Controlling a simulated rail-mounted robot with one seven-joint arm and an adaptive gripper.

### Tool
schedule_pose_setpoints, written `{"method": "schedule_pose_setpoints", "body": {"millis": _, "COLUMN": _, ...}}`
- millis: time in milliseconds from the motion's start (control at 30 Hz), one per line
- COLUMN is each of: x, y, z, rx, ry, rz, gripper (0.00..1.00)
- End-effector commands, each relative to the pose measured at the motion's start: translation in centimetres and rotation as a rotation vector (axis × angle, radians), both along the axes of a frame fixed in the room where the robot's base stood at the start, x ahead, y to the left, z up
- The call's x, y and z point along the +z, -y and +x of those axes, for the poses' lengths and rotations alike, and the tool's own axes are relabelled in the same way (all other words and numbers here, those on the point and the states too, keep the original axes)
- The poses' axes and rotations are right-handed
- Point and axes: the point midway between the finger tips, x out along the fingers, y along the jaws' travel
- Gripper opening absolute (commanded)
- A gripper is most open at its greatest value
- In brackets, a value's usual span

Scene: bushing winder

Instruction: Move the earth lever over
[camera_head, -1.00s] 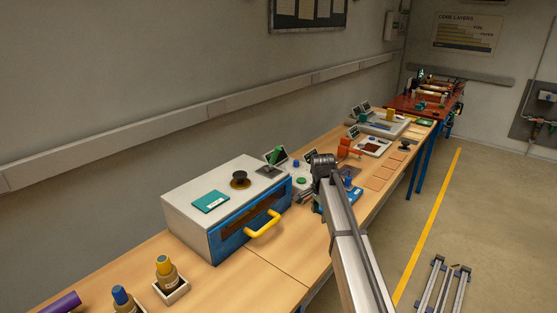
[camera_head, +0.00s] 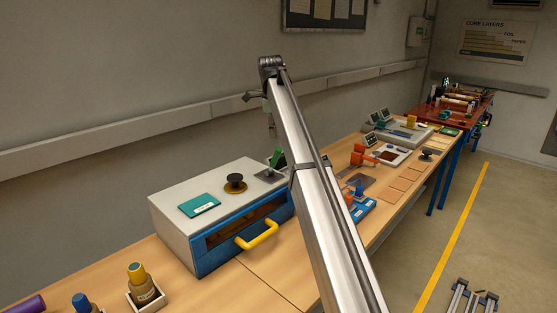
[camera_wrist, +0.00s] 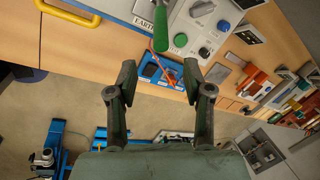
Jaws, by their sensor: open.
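The earth lever is a green handle (camera_head: 275,157) standing on a dark plate at the back right corner of the white and blue cabinet (camera_head: 166,205). In the wrist view the green handle (camera_wrist: 160,28) stands beside a white label reading EARTH (camera_wrist: 144,14). My gripper (camera_wrist: 160,82) is open and empty, with its two dark fingers apart. The handle lies beyond the fingertips, roughly in line with the gap, and does not touch them.
A round green button (camera_wrist: 180,40) and dark knobs sit right of the lever in the wrist view. A yellow handle (camera_head: 257,235) juts from the cabinet front. Blue equipment (camera_head: 358,207) stands to the right.

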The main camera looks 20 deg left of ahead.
Motion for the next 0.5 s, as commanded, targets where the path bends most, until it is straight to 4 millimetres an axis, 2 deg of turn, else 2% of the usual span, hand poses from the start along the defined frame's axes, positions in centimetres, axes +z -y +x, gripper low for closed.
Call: {"method": "schedule_pose_setpoints", "body": {"millis": 500, "x": -9.7, "y": -0.3, "z": 2.4, "rx": 0.001, "ry": -0.002, "rz": -0.002, "gripper": 0.51}}
